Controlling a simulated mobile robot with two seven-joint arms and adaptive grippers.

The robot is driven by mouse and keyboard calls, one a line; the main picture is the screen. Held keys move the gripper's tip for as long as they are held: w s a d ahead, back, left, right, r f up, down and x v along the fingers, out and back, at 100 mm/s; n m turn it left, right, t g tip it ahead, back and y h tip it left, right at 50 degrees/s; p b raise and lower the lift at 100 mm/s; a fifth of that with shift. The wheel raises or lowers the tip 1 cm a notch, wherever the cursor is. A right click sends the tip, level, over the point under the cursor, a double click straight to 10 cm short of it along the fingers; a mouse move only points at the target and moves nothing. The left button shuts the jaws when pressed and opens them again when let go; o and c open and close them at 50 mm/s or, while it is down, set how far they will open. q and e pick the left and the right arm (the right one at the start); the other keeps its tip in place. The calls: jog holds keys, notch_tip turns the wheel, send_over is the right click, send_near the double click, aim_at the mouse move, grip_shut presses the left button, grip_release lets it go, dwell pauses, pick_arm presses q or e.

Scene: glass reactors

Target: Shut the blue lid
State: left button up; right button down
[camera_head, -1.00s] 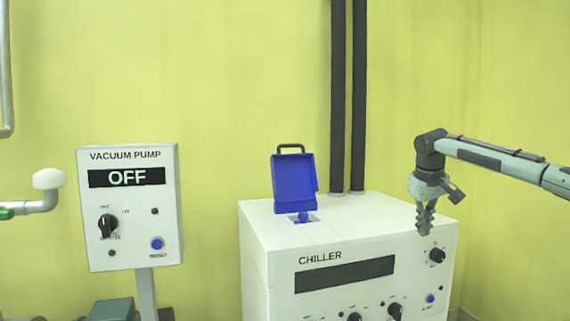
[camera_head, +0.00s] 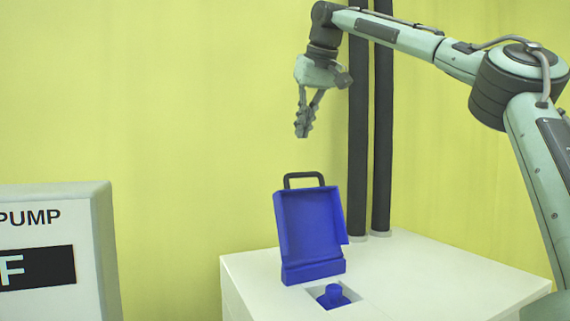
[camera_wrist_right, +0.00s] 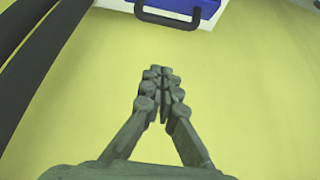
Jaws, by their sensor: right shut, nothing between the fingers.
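The blue lid (camera_head: 309,225) stands upright, open, on top of the white chiller (camera_head: 440,270), with a dark handle (camera_head: 304,177) at its upper edge. A square opening with a blue knob-like part (camera_head: 333,293) shows in front of the lid's base. My right gripper (camera_head: 302,135) is shut and empty, pointing down, above the lid's handle and apart from it. In the right wrist view the shut fingertips (camera_wrist_right: 161,72) are at the centre. The handle (camera_wrist_right: 168,20) and a strip of the blue lid (camera_wrist_right: 208,8) show at the top edge. My left gripper is not in view.
Two dark vertical pipes (camera_head: 382,140) rise behind the chiller, right of the lid. The vacuum pump panel (camera_head: 60,225) stands at the left. The yellow wall (camera_head: 150,100) is behind, with free room left of the lid.

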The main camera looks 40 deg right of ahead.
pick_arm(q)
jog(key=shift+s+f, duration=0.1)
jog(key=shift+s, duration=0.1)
pick_arm(e)
notch_tip(320, 180, down, 9)
jog(key=w, duration=0.1)
jog(key=shift+w, duration=0.15)
dwell(0.3)
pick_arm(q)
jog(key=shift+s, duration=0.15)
pick_arm(e)
jog(key=shift+a+r, duration=0.1)
jog(key=shift+r, duration=0.05)
